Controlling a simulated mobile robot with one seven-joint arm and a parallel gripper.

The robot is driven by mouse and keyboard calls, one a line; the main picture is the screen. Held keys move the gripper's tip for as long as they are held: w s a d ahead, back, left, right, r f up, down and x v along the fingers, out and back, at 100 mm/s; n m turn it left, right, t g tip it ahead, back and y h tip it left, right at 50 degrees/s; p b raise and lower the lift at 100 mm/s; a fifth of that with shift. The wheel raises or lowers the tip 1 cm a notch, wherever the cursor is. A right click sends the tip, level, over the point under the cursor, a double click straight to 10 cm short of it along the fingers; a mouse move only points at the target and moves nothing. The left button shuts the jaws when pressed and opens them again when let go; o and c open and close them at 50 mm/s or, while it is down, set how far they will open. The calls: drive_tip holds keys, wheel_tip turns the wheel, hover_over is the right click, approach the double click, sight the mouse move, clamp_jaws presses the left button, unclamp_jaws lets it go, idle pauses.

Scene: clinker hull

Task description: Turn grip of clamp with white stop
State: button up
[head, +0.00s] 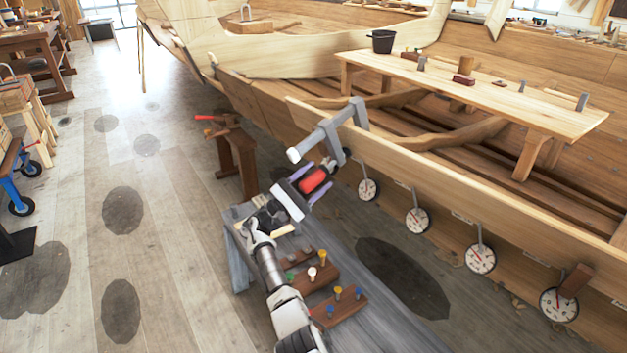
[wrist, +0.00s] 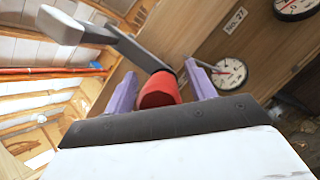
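The clamp (head: 330,130) sits on the top edge of the hull plank, its grey bar reaching out to the left. The bar ends in a white stop (head: 294,155), which also shows at the upper left of the wrist view (wrist: 60,25). Its red grip (head: 314,181) hangs below the bar. In the wrist view the red grip (wrist: 158,90) lies between the two purple fingers of my gripper (wrist: 162,78). The fingers stand apart, with a visible gap to the grip, mainly on the right. Contact on the left side is hard to judge.
A grey bench (head: 375,310) below my arm bears wooden blocks with coloured pegs (head: 318,275). Several round dials (head: 418,220) hang along the hull to the right. A sawhorse with a red-handled tool (head: 235,150) stands to the left.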

drive_tip(key=shift+a, duration=0.1)
drive_tip(key=b+v, duration=0.4)
drive_tip(key=v, duration=0.9)
drive_tip(key=shift+s+a+f, duration=0.15)
drive_tip(key=shift+a+f, duration=0.1)
idle(0.8)
